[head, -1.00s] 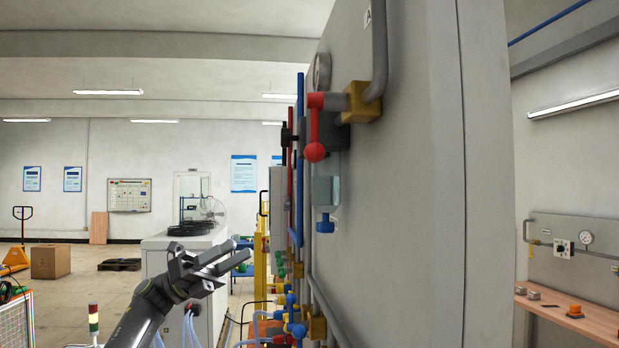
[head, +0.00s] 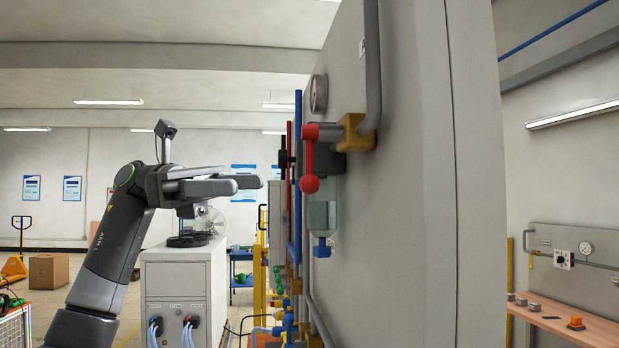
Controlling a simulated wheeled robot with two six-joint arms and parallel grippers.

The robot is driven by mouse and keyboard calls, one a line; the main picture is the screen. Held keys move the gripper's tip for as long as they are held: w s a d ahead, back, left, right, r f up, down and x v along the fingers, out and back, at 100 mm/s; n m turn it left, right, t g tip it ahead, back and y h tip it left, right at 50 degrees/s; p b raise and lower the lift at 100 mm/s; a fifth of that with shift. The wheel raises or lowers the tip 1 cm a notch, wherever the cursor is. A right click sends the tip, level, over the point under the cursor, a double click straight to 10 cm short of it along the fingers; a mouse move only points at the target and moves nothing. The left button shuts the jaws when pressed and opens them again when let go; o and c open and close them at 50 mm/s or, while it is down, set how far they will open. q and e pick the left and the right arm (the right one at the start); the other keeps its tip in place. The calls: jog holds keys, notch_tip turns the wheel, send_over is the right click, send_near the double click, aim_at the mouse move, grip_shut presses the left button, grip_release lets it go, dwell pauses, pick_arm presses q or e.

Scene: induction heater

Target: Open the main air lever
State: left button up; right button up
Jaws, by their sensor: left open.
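The main air lever (head: 310,160) is red with a round red knob at its lower end. It hangs down from a red hub beside a brass fitting (head: 354,133) on the side of the grey cabinet. My left gripper (head: 248,184) is left of the lever at about the knob's height, pointing right, with its fingers apart and nothing between them. A gap shows between the fingertips and the lever. My right gripper is not in view.
The tall grey cabinet (head: 400,220) fills the middle right. A round gauge (head: 319,93), a clear bowl (head: 321,214) and blue and red pipes sit close around the lever. A white cabinet (head: 180,280) stands behind my left arm. A wooden bench (head: 570,325) is at right.

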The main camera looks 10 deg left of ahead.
aim_at(300, 184)
pick_arm(q)
jog(key=p+x, duration=0.3)
jog(key=x, duration=0.7)
jog(key=shift+d, duration=0.2)
jog(key=shift+s+d+p, duration=0.15)
jog(key=shift+d+p, duration=0.15)
jog(key=shift+d, duration=0.15)
jog(key=shift+f, duration=0.1)
jog(key=c, duration=0.9)
grip_shut()
